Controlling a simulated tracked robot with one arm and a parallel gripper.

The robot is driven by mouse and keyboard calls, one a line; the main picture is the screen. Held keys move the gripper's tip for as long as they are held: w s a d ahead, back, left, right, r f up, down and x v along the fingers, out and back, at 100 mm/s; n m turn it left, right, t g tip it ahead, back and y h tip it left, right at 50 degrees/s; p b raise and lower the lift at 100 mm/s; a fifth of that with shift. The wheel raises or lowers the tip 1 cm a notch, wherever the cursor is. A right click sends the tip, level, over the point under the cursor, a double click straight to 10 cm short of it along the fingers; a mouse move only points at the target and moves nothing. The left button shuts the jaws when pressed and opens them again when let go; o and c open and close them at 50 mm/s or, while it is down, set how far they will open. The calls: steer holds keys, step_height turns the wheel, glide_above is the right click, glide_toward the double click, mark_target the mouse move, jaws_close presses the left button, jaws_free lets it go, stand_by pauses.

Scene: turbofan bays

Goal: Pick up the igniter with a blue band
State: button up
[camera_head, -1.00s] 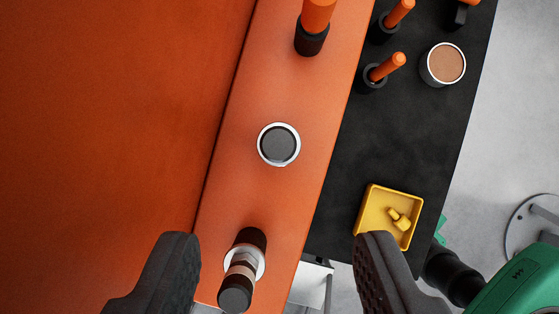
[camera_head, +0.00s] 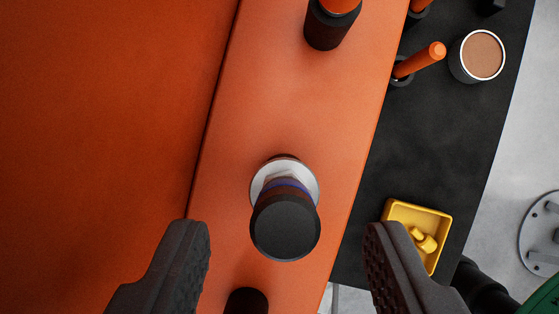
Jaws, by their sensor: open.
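The igniter with a blue band (camera_head: 285,230) stands out from the orange panel near the middle of the view. It has a round black cap end facing me, a narrow blue band behind it, and a pale metal collar at its base. My gripper (camera_head: 288,238) is open. Its dark ridged fingers flank the igniter at left and right in the picture, with clear gaps on both sides. Nothing is held between them.
A second dark-ended part (camera_head: 247,301) shows at the bottom edge. An orange-and-black part (camera_head: 333,26) stands at the top. On the black surface at right are an orange-handled tool (camera_head: 421,61), a round cup (camera_head: 482,55) and a yellow tray (camera_head: 390,210) holding a small yellow piece.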

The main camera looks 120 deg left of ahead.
mark_target(276, 232)
steer(key=shift+w+p+x, duration=0.15)
steer(key=shift+p+x, duration=0.25)
steer(key=shift+x, duration=0.9)
steer(key=shift+w+p+x, duration=0.15)
steer(key=shift+p+x, duration=0.25)
steer(key=shift+x, duration=0.9)
steer(key=shift+r, duration=0.1)
jaws_close()
